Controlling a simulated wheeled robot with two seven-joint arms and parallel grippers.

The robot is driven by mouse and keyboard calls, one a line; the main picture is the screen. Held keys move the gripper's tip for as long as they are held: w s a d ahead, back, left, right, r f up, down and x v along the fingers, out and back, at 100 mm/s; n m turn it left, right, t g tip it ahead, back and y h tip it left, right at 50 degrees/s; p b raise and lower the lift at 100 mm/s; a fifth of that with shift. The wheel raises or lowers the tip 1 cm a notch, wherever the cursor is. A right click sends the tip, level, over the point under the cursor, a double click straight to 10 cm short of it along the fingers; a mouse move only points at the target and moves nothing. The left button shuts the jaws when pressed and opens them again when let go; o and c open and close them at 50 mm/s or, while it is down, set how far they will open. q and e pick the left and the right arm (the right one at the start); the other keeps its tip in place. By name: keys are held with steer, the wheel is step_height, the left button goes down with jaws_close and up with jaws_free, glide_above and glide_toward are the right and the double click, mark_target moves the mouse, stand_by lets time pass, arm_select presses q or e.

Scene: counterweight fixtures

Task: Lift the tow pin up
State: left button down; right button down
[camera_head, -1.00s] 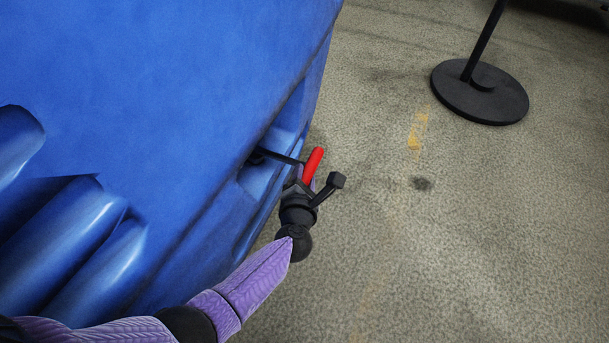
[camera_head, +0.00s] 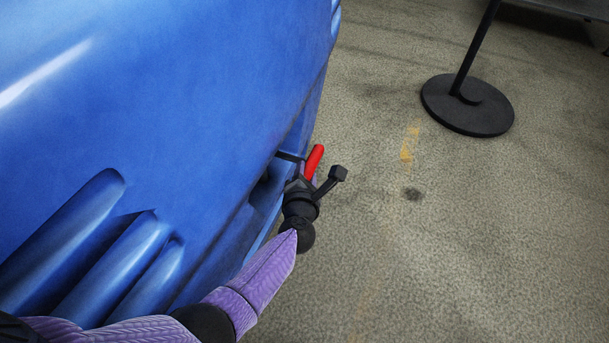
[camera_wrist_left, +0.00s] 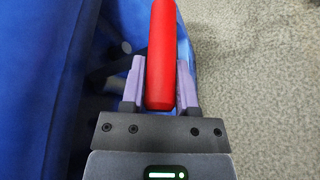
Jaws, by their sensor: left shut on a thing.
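The tow pin shows as a red handle (camera_head: 314,160) beside the recess at the edge of the blue body. In the left wrist view the red handle (camera_wrist_left: 161,55) stands between the two purple fingers. My left gripper (camera_head: 309,178) is shut on it; the gripper also shows in the left wrist view (camera_wrist_left: 161,85). A dark bar (camera_head: 290,156) runs from the blue body toward the handle. The lower end of the pin is hidden. My right gripper is not in view.
The large blue body (camera_head: 180,110) fills the left side, close beside my left gripper and arm. A black post on a round base (camera_head: 467,105) stands on the floor at upper right. The floor (camera_head: 450,250) right of my gripper is clear.

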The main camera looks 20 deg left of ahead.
arm_select(q)
steer(key=shift+w+r, duration=0.25)
steer(key=shift+r, duration=0.2)
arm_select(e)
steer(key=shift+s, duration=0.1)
arm_select(q)
steer(key=c, duration=0.5)
jaws_free()
steer(key=shift+c, duration=0.2)
steer(key=shift+o, duration=0.9)
steer(key=shift+f, duration=0.2)
steer(key=shift+s, duration=0.1)
steer(key=p+v, duration=0.4)
steer(key=v, duration=0.6)
steer(key=shift+p, duration=0.4)
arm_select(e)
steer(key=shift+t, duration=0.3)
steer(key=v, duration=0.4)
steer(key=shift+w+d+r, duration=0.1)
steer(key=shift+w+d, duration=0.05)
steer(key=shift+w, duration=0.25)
